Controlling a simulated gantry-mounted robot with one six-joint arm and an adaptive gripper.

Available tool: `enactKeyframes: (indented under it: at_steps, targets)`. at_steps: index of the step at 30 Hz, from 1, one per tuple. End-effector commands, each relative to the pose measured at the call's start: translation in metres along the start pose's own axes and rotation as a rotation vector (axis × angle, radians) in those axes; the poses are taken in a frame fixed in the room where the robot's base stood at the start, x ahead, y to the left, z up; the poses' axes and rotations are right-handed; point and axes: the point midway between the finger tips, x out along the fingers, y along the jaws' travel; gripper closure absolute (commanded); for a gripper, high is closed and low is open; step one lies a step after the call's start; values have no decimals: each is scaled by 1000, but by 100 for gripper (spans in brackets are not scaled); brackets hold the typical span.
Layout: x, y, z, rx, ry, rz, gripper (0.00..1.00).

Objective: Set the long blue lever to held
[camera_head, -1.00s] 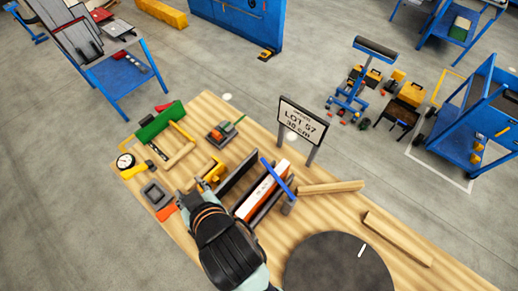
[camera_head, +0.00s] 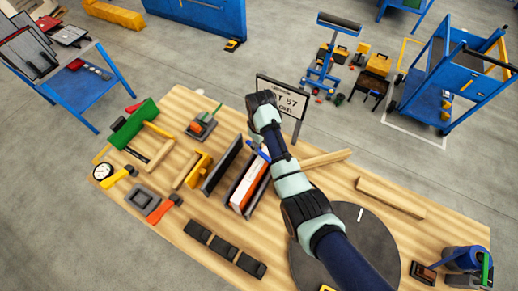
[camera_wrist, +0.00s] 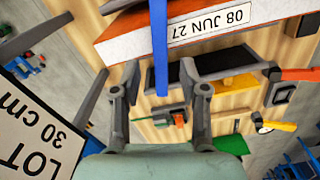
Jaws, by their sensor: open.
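The long blue lever (camera_wrist: 160,45) shows in the wrist view as an upright bar, crossing in front of a white and orange block. Its lower end lies between the two fingers of my gripper (camera_wrist: 160,82), which are apart, with clear space on both sides. I cannot tell whether they touch it. In the head view only a short piece of the blue lever (camera_head: 258,151) shows beside my arm; the rest and its pivot are hidden. My fingers are not clearly visible there. The white and orange block (camera_head: 250,187) lies between dark upright plates.
A sign reading LOT 57 (camera_head: 291,92) stands close behind my arm and also shows in the wrist view (camera_wrist: 35,125). Wooden strips (camera_head: 390,198), a dark round disc (camera_head: 372,232), a green block (camera_head: 133,125) and several black blocks (camera_head: 224,248) lie on the wooden table.

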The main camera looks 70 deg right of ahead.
Motion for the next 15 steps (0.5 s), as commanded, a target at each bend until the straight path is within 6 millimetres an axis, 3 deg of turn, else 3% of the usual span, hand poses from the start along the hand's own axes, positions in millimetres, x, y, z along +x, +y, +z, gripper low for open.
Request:
enactKeyframes:
  at_steps: [6,15]
  targets:
    - [30,0,0,0,0,0,56]
    - [34,0,0,0,2,1,56]
